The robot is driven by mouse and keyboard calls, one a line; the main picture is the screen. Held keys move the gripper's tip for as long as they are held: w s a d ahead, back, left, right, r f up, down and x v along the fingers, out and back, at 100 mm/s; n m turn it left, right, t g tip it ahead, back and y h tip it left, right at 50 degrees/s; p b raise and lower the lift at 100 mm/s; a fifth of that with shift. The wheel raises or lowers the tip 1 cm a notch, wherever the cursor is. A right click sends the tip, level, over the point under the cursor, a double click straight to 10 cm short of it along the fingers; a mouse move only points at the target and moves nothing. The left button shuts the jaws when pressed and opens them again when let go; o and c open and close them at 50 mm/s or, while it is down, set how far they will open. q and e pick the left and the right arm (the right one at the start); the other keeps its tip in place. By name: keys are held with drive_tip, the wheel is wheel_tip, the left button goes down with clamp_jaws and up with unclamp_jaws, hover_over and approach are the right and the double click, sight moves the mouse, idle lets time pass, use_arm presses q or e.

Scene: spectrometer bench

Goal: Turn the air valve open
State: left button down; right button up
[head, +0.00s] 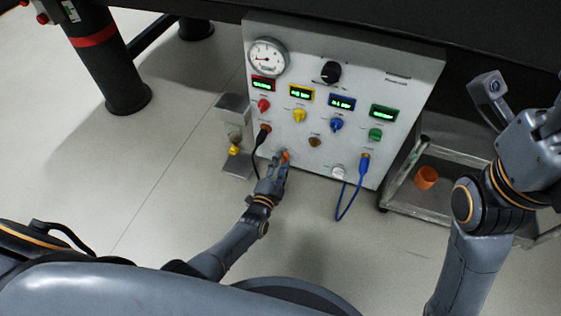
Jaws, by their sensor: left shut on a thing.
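The white control panel (340,130) hangs under the dark bench. A small orange-red knob (285,155) sits low on its front, left of centre; its label is too small to read, but my left gripper (283,163) is at it. The fingers are shut on this knob and cover part of it. The knob's turned angle cannot be made out. My right arm (475,215) stands at the right, away from the panel, and its fingertips do not show.
A round gauge (267,57), a black dial (331,72) and several coloured knobs are above. A black cable (262,140) hangs close left of my left gripper, a blue cable (350,200) to its right. A cart (405,200) holds an orange cup (426,178).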

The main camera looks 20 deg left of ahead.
sight(286, 134)
use_arm(q)
drive_tip(key=shift+d+m, duration=0.1)
drive_tip(key=shift+m, duration=1.1)
drive_tip(key=c, duration=1)
unclamp_jaws()
drive_tip(key=shift+o, duration=0.2)
drive_tip(key=shift+w+a+r, duration=0.1)
drive_tip(key=shift+r, duration=1.95)
drive_tip(key=shift+w+a+r, duration=0.1)
drive_tip(key=shift+r, duration=1.95)
drive_tip(key=shift+s+r, duration=0.15)
drive_tip(key=shift+r, duration=0.7)
drive_tip(key=shift+d+r, duration=0.1)
